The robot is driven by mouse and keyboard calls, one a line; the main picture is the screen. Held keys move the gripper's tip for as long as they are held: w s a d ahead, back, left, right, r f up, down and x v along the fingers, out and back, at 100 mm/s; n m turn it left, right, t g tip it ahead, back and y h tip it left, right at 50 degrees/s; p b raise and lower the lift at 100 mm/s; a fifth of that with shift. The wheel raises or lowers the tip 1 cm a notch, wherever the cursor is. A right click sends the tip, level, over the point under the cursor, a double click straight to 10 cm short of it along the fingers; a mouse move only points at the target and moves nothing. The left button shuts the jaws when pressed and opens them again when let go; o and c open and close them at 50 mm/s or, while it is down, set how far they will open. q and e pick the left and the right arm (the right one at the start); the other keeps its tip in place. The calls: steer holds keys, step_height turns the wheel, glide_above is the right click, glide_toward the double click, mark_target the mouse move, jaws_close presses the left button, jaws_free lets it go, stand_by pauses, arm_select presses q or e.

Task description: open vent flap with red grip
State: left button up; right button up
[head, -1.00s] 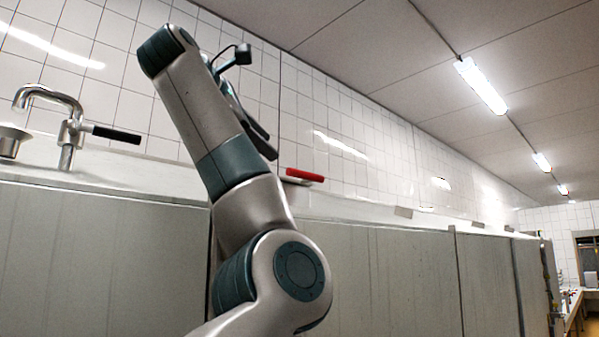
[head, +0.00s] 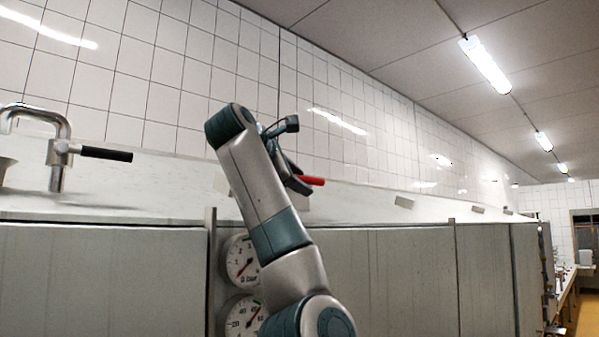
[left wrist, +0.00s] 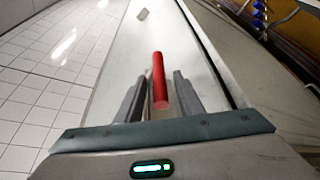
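The red grip (head: 313,181) shows as a short red bar past the left gripper in the head view, above the pale ledge. In the left wrist view the red grip (left wrist: 159,78) lies lengthwise between the two dark fingers, with a gap on each side. My left gripper (left wrist: 160,90) is open around it, not clamped. In the head view the left gripper (head: 295,176) is partly hidden by its own wrist, and its fingers overlap the near end of the grip. The flap itself cannot be made out. My right gripper is in neither view.
A tap with a black handle (head: 106,154) stands on the ledge at the left. Two round gauges (head: 243,258) sit on the front panels below the arm. Small grey plates (head: 404,201) stand along the ledge to the right. A tiled wall (head: 160,75) rises behind.

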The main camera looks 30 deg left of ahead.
arm_select(q)
steer(key=shift+w+f, duration=0.1)
steer(key=shift+w, duration=0.2)
jaws_close()
steer(key=shift+r, duration=0.6)
step_height(320, 180, up, 8)
steer(key=a, duration=0.1)
steer(key=shift+w+a, duration=0.25)
steer(key=shift+a, duration=0.05)
steer(key=shift+f, duration=0.15)
jaws_free()
steer(key=shift+a, duration=0.15)
